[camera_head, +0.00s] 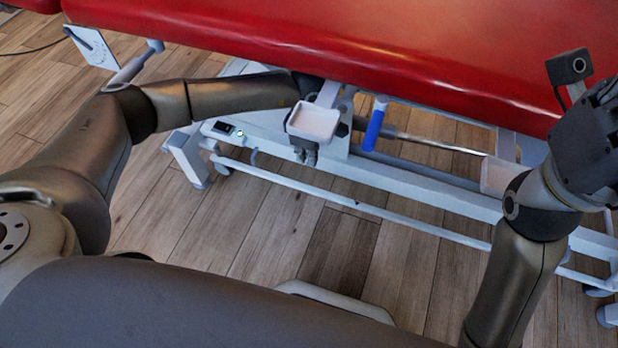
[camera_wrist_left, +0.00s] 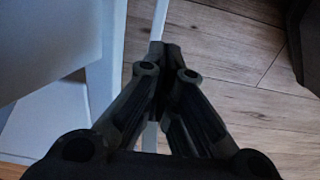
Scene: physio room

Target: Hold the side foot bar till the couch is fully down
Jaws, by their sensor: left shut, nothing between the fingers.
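The red couch (camera_head: 400,50) spans the top of the head view, above a white frame. The side foot bar (camera_head: 320,193) is a thin white rail running low along the near side of the frame. It also shows in the left wrist view (camera_wrist_left: 159,18). My left gripper (camera_head: 305,160) points down at the near side of the frame, with its shut fingertips above the bar in the picture. In the left wrist view the shut, empty fingers (camera_wrist_left: 165,50) overlap the bar; I cannot tell whether they touch it. My right gripper (camera_head: 592,140) is cut off at the right edge; its fingers are hidden.
A blue cylinder (camera_head: 374,127) and a metal rod (camera_head: 440,143) sit under the couch. A white end plate (camera_head: 91,46) hangs at the left. Feet and castors (camera_head: 191,160) stand on the wooden floor. Bare floor (camera_head: 255,235) lies between the bar and me.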

